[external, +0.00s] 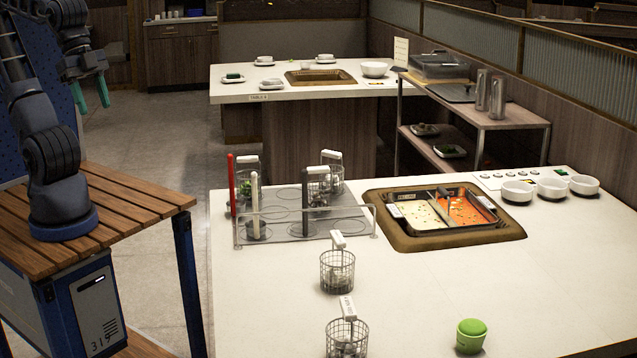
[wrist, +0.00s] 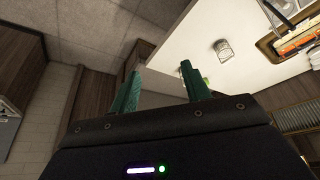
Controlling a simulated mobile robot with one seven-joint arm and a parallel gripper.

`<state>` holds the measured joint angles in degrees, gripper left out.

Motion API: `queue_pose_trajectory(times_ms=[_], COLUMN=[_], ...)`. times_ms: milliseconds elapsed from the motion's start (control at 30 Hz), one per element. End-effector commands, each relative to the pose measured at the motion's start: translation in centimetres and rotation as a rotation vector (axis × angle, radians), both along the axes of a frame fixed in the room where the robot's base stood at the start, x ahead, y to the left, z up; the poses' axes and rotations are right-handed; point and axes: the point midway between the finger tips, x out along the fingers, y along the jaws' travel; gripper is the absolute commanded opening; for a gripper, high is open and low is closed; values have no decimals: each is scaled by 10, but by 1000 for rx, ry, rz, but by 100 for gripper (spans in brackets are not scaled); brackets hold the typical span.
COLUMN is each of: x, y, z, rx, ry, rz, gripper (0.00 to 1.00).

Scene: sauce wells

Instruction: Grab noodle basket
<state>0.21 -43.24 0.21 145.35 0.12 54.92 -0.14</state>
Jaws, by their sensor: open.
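Two wire noodle baskets with white handle tops stand on the white counter in the external view: one in the middle (external: 337,272) and one nearer the front edge (external: 346,340). More wire baskets with white tops sit in the rack, one at its back left (external: 246,185) and one at its back right (external: 320,187). My gripper (external: 90,93) is at the upper left, open and empty, far from all the baskets. In the wrist view its green fingers (wrist: 157,85) are spread with nothing between them. A small basket-like item (wrist: 223,50) shows on the counter there.
A two-part pot (external: 445,212) with pale and orange broth is sunk in the counter. The rack (external: 300,212) has a clear rail. The counter's right front is mostly free.

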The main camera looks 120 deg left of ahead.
Motion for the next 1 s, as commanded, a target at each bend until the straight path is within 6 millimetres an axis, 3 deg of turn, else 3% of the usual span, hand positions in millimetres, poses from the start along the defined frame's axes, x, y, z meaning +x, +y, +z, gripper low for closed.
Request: queue_pose_trajectory(times_ms=[267, 433, 700, 1000], x=[1, 19, 83, 160], y=[0, 3, 17, 47], z=[0, 5, 13, 7], rx=[-2, -42, -183, -338], ry=[1, 17, 68, 126], rz=[5, 77, 338, 654], gripper=[47, 47, 47, 47])
